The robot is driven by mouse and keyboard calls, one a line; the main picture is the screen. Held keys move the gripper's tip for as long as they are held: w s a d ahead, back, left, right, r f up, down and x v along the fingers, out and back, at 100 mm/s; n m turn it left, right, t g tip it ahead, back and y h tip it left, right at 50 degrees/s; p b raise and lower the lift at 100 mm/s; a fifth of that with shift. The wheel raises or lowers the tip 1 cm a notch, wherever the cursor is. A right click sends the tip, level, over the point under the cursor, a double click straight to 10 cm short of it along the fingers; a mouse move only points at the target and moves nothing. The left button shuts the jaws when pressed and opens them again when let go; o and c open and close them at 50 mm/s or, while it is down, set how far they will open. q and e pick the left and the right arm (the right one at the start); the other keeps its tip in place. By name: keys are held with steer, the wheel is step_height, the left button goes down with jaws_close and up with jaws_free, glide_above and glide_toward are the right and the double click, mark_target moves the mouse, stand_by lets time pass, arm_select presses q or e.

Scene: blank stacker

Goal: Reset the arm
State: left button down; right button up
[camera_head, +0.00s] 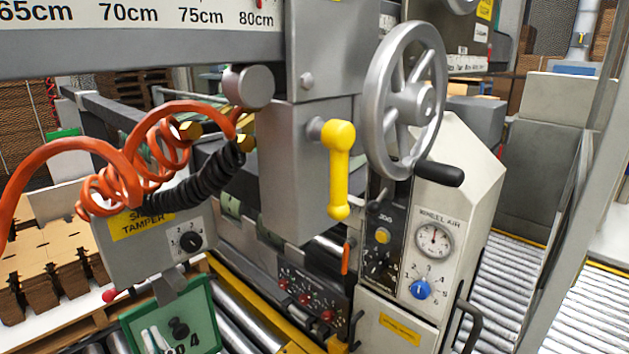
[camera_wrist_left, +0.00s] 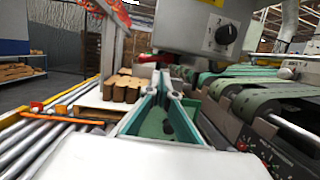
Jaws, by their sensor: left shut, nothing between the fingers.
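My left gripper (camera_head: 171,290) is at the bottom left of the head view, below the grey "tamper" box (camera_head: 150,245). Its green body lies in the lower frame and its grey tips point up toward the box. In the left wrist view, my left gripper (camera_wrist_left: 172,90) has teal sides that run forward to grey tips close together. It is shut and empty. The tamper box with its dark knob also shows in that view (camera_wrist_left: 205,32), above and beyond the tips. I cannot tell if they touch. My right gripper is not in view.
A large handwheel (camera_head: 405,97), a yellow lever (camera_head: 338,168) and a gauge panel (camera_head: 433,240) stand to the right. Orange coiled hose (camera_head: 105,185) hangs over the tamper box. Cardboard blanks (camera_head: 65,255) lie at left; rollers (camera_wrist_left: 40,135) run beside the gripper.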

arm_select(q)
steer(key=d+r+m+t+h+p, duration=0.2)
steer(key=d+m+t+h, duration=0.2)
steer(key=m, duration=0.5)
steer(key=d+r+m+t+h+p, duration=0.1)
steer(key=d+r+m+t+h, duration=0.25)
steer(key=m, duration=0.65)
steer(key=s+d+f+m+g+h+p, duration=0.1)
steer(key=s+d+f+m+h+p, duration=0.15)
steer(key=f+m+h, duration=0.45)
steer(key=s+d+f+m+g+h+p, duration=0.1)
steer(key=d+f+m+g+h, duration=0.2)
steer(key=m, duration=0.7)
steer(key=s+a+f+m+g+p, duration=0.1)
steer(key=s+f+m+g, duration=0.3)
steer(key=f, duration=0.5)
steer(key=s+a+f+m+g+p, duration=0.1)
steer(key=s+a+f+m+g, duration=0.2)
steer(key=s+f+m, duration=0.6)
steer(key=shift+f+g+p, duration=0.35)
steer(key=shift+f, duration=0.4)
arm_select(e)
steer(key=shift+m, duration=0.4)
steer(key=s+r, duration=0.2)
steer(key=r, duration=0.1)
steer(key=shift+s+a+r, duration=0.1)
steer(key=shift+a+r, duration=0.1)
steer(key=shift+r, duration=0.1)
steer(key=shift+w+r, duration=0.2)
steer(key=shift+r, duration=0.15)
